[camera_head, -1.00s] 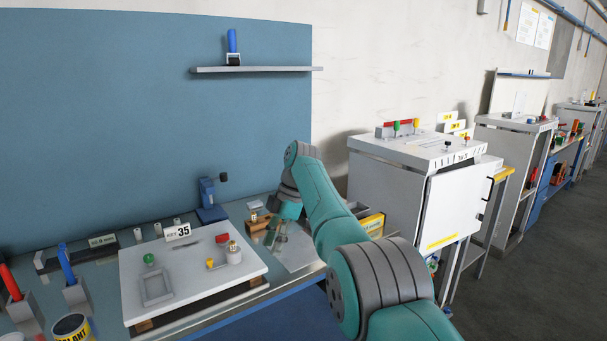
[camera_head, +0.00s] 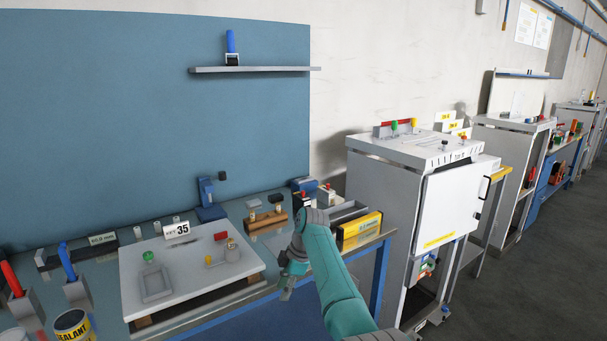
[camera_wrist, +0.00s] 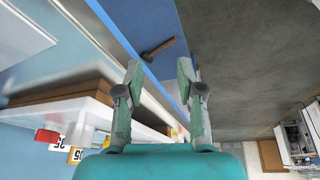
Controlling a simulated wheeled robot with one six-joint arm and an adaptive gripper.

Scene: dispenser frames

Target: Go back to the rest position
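My gripper (camera_wrist: 160,85) shows in the wrist view with its two fingers apart and nothing between them. In the head view my gripper (camera_head: 287,284) hangs at the front edge of the bench, right of the white board (camera_head: 150,262). The board carries a grey frame, a green knob, a red block and a yellow piece, with a "35" tag (camera_head: 176,230) at its back edge. In the wrist view the board's side (camera_wrist: 75,108) is to the left of my fingers.
A wooden block (camera_head: 266,222) and a yellow box (camera_head: 359,229) stand on the bench behind my arm. A white cabinet (camera_head: 395,185) stands to the right. A sealant can (camera_head: 72,325) is at the front left. The floor (camera_head: 520,270) at the right is clear.

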